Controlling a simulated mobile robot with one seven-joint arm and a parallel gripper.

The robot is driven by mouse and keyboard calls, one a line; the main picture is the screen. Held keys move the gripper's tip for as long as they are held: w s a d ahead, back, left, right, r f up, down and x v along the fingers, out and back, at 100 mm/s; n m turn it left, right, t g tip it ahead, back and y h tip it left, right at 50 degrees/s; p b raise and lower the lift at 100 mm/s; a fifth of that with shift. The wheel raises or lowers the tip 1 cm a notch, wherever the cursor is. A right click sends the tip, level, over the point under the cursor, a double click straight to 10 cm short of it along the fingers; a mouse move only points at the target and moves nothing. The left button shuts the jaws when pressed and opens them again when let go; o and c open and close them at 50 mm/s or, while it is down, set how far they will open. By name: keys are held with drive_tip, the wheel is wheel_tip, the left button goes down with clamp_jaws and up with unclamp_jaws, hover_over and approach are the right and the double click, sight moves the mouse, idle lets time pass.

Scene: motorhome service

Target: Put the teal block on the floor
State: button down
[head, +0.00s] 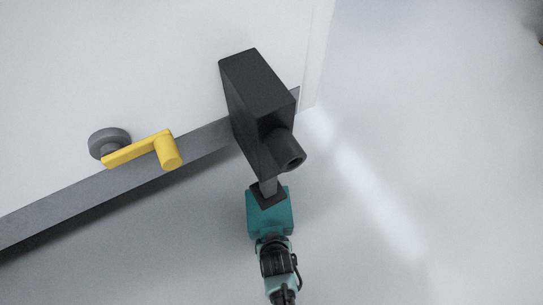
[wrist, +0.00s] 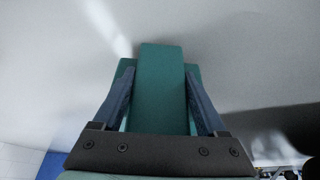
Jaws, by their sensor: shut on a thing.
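The teal block (head: 284,217) is at the lower middle of the head view, below the dark jack housing (head: 258,95). A dark square foot (head: 268,195) on a short post overlaps the block's top in the picture; I cannot tell whether they touch. My gripper (head: 274,238) reaches the block from the near side. In the wrist view my gripper (wrist: 158,90) is shut on the teal block (wrist: 161,85), with a blue-grey finger on each side of its narrow part. A wider teal part shows behind. Whether the block's underside touches the floor (head: 400,190) is hidden.
The white vehicle side (head: 130,60) with a grey lower edge (head: 60,212) fills the upper left. A yellow crank (head: 140,150) on a round grey hub (head: 108,142) sticks out left of the jack housing. Pale floor lies clear on the right.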

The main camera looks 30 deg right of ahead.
drive_tip(key=shift+w+d, duration=0.25)
drive_tip(key=shift+w, duration=0.45)
wheel_tip(320, 180, down, 4)
drive_tip(key=b, duration=0.3)
drive_tip(key=shift+r+b, duration=0.2)
drive_tip(key=shift+b, duration=0.2)
drive_tip(key=shift+r, duration=0.1)
unclamp_jaws()
drive_tip(key=shift+s+f, duration=0.1)
drive_tip(key=shift+f, duration=0.1)
drive_tip(key=p+v, duration=0.9)
drive_tip(key=v, duration=0.3)
drive_tip(key=shift+r, duration=0.15)
